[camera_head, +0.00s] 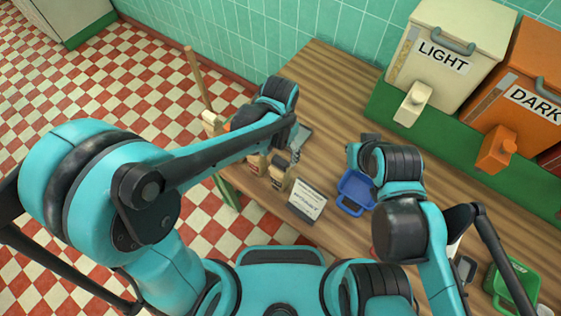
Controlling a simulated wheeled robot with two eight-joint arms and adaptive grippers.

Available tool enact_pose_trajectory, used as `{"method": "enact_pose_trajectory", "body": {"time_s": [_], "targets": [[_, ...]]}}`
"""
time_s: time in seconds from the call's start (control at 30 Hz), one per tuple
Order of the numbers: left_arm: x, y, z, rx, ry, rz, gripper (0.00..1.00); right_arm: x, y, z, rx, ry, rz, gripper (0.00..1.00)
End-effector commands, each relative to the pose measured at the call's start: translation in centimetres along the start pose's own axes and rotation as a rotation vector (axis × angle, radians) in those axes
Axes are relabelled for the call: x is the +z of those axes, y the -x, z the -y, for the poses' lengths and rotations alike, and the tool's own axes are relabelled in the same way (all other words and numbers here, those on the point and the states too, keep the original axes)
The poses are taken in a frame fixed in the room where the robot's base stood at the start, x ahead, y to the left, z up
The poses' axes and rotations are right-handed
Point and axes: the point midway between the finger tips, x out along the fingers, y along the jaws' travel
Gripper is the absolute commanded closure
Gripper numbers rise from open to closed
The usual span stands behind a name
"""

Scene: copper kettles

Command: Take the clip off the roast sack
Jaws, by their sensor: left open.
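Small brown sacks stand near the left edge of the wooden counter, one (254,164) partly behind my left arm and another (278,174) just right of it. I cannot tell which is the roast sack, and no clip can be made out on either. My left gripper (296,148) points down over the counter, just above and right of the sacks, its jaws open and partly hidden by its own wrist. My right arm reaches over the middle of the counter, and its fingers are hidden behind its wrist.
A white printed card (307,200) stands at the counter's front edge. A blue tray (355,193) lies beside my right wrist. The LIGHT bin (445,62) and orange DARK bin (525,105) stand on a green base at the back. A green container (515,285) is at lower right.

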Motion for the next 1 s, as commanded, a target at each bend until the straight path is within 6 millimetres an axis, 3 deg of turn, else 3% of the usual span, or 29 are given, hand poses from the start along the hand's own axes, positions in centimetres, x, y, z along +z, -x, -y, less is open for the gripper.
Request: {"method": "enact_pose_trajectory", "body": {"time_s": [0.23,0.53,0.7,1.0], "targets": [[0.1,-3.8,-0.2,0.0,0.001,-0.001,0.28,0.7,-1.0,0.0,0.0,0.0,0.0,1.0],[0.1,-4.2,-0.2,0.0,0.001,-0.001,0.28,0.7,-1.0,0.0,0.0,0.0,0.0,1.0],[0.1,-4.2,-0.2,0.0,0.001,-0.001,0.67,0.7,-1.0,0.0,0.0,0.0,0.0,1.0],[0.1,-4.2,-0.2,0.0,0.001,-0.001,0.68,0.7,-1.0,0.0,0.0,0.0,0.0,1.0]]}}
